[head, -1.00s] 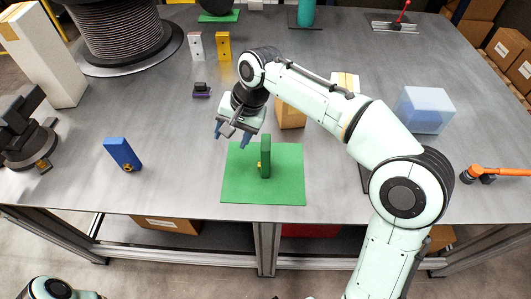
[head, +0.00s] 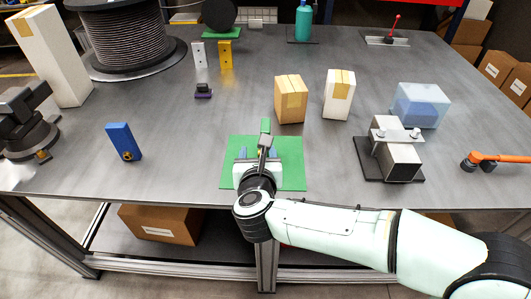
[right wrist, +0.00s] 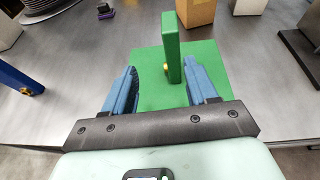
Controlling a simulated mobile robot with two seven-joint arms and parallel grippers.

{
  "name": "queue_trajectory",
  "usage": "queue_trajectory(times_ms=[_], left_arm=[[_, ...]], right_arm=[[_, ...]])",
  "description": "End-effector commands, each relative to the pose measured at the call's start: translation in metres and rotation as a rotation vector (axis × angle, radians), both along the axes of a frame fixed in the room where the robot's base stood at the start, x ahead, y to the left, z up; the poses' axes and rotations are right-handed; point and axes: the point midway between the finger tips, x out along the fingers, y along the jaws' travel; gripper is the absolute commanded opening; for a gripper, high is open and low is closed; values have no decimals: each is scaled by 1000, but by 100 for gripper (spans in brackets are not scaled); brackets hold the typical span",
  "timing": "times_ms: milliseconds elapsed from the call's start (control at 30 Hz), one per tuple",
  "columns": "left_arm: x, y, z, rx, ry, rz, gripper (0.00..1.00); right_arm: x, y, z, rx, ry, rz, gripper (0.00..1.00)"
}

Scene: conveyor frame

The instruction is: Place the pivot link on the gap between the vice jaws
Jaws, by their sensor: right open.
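The green upright link (head: 266,125), with a small brass pin low on it, stands on a green mat (head: 293,180); it also shows in the right wrist view (right wrist: 171,48). A blue link (head: 123,141) with a brass pin stands to the left. I cannot tell from colour which link is the pivot link. A dark vice (head: 22,138) on a round base is at the left edge; its jaw gap is not clear. My right gripper (head: 262,154) is open over the mat, its blue fingers (right wrist: 163,88) either side of the green link's line, short of gripping it. My left gripper is out of view.
Cardboard boxes (head: 291,99) stand behind the mat. A metal block on a dark base (head: 398,160) and a translucent blue box (head: 421,105) are to the right. A cable spool (head: 130,38) and white and yellow plates (head: 225,54) are at the back left.

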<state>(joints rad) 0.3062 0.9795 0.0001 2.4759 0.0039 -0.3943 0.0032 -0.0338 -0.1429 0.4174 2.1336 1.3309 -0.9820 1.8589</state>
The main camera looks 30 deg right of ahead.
Motion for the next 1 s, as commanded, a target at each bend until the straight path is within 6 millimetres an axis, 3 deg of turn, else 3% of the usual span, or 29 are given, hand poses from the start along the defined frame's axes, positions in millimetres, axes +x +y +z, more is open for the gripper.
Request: queue_trajectory(times_ms=[67, 167, 500, 767, 1000], left_arm=[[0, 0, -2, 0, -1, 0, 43], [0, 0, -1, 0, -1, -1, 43], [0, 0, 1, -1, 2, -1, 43], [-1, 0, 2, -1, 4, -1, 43], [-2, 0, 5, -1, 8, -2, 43]], right_arm=[[-7, -7, -6, 13, 6, -49, 57], [-3, -14, -11, 20, 10, -70, 57], [46, -43, -32, 18, 10, -66, 57], [62, -53, -41, 17, 10, -65, 57], [88, -70, -57, 18, 9, -66, 57]])
